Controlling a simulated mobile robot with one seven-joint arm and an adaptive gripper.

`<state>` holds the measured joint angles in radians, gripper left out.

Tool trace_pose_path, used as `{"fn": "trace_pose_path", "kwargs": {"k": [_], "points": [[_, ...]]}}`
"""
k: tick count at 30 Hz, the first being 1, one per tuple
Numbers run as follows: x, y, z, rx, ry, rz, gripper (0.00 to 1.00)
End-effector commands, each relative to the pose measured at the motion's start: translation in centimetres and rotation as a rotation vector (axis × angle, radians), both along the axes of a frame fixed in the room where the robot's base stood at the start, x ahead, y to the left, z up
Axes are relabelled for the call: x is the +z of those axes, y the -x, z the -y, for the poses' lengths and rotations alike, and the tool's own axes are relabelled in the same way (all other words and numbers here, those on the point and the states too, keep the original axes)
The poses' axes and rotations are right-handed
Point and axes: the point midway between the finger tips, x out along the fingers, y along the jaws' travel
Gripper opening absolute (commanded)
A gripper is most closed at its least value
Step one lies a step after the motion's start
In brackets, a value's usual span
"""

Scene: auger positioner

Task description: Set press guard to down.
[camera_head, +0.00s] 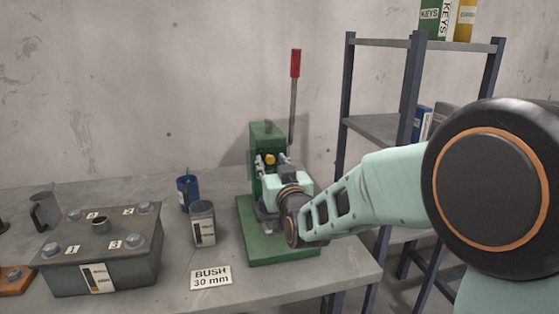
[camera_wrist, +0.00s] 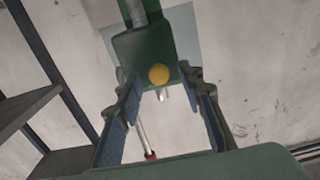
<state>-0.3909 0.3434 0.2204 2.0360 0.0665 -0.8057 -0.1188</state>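The green press (camera_head: 267,135) stands on a green base plate on the table, with a red-gripped lever (camera_head: 295,64) pointing up. My gripper (camera_head: 272,160) is at the press front and hides part of it. In the wrist view my gripper (camera_wrist: 161,78) has its two blue-padded fingers spread apart. The press's yellow knob (camera_wrist: 158,74) shows between the fingertips; whether they touch anything cannot be told. A pale, see-through-looking panel (camera_wrist: 186,35) shows beside the press body in the wrist view. I cannot tell for sure whether it is the guard, or how the guard is set.
A grey cup (camera_head: 203,224) and a blue cup (camera_head: 187,192) stand left of the press. A grey box with numbered bolts (camera_head: 100,250) is farther left. A "BUSH 30 mm" sign (camera_head: 211,277) lies in front. A shelf rack (camera_head: 409,90) stands at right.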

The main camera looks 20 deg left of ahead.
Motion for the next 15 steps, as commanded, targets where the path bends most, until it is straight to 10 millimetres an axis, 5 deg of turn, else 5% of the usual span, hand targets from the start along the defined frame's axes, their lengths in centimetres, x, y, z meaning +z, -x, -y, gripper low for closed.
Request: {"fn": "trace_pose_path", "kwargs": {"k": [13,15], "points": [[-0.04,-0.85,-0.47,-0.001,0.001,0.001,0.35],[-0.03,-0.85,-0.47,-0.001,0.001,0.001,0.27]]}}
